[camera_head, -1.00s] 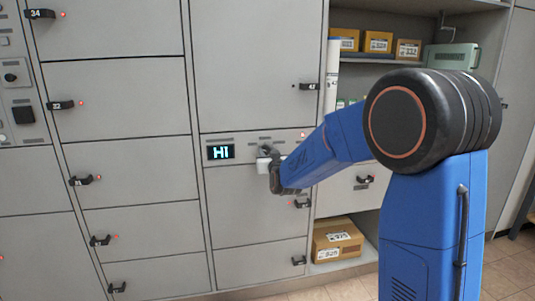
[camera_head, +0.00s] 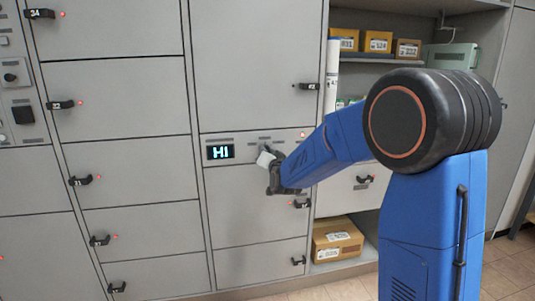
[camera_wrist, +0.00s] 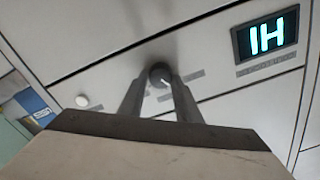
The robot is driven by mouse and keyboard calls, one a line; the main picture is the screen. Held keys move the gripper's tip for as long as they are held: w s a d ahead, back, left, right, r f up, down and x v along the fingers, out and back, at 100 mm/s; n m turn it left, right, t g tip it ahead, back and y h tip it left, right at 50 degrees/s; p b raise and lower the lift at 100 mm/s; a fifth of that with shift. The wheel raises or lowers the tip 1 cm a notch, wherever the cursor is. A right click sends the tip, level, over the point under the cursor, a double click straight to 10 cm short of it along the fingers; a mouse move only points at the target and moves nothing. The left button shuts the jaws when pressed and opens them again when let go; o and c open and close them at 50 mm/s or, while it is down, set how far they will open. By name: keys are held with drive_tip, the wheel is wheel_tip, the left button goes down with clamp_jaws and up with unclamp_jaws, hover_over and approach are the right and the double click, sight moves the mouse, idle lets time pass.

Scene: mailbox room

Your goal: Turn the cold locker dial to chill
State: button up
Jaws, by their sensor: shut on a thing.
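The cold locker dial (camera_wrist: 160,74) is a small dark round knob with a white pointer line, on a pale panel in the wrist view. My gripper (camera_wrist: 160,82) has its two fingers on either side of the dial and is shut on it. In the head view my gripper (camera_head: 269,163) is at the panel, tilted, and hides most of the dial.
Grey locker doors with dark handles (camera_head: 84,180) and red lights surround the panel. A shelf with cardboard boxes (camera_head: 378,42) is at the right, and another box (camera_head: 337,240) sits low beside the lockers. A small white round part (camera_wrist: 82,101) is on the panel.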

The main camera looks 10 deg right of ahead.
drive_tip(key=shift+d+f+m, duration=0.1)
drive_tip(key=shift+f+m, duration=0.1)
drive_tip(key=shift+m, duration=4.3)
drive_tip(key=shift+f+m, duration=0.15)
drive_tip(key=shift+m, duration=4.35)
drive_tip(key=o, duration=1)
drive_tip(key=s, duration=1.7)
drive_tip(key=shift+s, duration=0.2)
drive_tip(key=shift+s, duration=0.1)
